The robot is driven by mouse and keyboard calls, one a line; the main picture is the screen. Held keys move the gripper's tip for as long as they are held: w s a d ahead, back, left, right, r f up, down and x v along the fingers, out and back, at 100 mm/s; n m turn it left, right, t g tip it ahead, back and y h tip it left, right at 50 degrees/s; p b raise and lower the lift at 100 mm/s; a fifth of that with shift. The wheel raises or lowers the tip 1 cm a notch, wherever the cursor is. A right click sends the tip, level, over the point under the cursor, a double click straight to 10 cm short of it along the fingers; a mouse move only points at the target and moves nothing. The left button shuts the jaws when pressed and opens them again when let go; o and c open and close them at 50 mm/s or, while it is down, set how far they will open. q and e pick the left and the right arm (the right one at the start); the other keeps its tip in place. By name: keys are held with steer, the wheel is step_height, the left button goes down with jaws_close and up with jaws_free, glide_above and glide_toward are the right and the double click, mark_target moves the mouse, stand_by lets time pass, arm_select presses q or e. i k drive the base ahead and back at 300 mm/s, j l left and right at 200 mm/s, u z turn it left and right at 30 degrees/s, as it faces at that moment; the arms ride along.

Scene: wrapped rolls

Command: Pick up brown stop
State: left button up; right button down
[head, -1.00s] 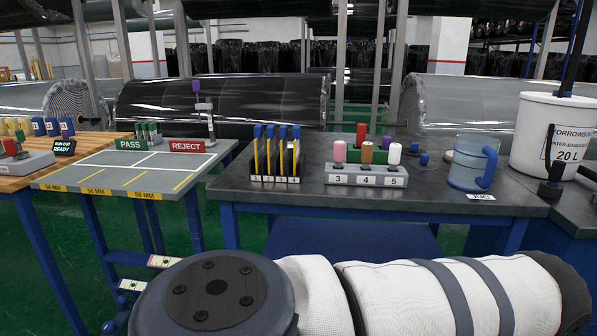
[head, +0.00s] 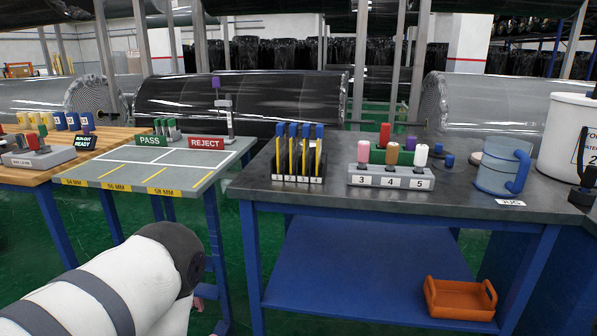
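The brown stop (head: 392,154) stands upright in the front row of a grey holder (head: 372,181) marked 3, 4, 5 on the dark-topped table. It is above the label 4, between a pink stop (head: 364,152) on the left and a white stop (head: 421,155) on the right. A red stop (head: 385,134), a green one and a purple one (head: 411,144) stand behind it, partly hidden. A white and grey arm link of mine crosses the lower left, well away from the holder. Neither gripper shows.
Blue and yellow upright tools (head: 299,157) stand in a black rack left of the holder. A blue jug (head: 502,167) and white bucket (head: 569,140) stand to the right. An orange tray (head: 460,299) lies on the lower shelf. The tabletop in front of the holder is clear.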

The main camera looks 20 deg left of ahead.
mark_target(393, 148)
steer(key=i+l, duration=0.15)
steer(key=i, duration=0.35)
steer(key=i+l+u, duration=0.1)
steer(key=i, duration=0.4)
steer(key=i+l, duration=0.15)
steer(key=i, duration=0.35)
steer(key=u, duration=0.05)
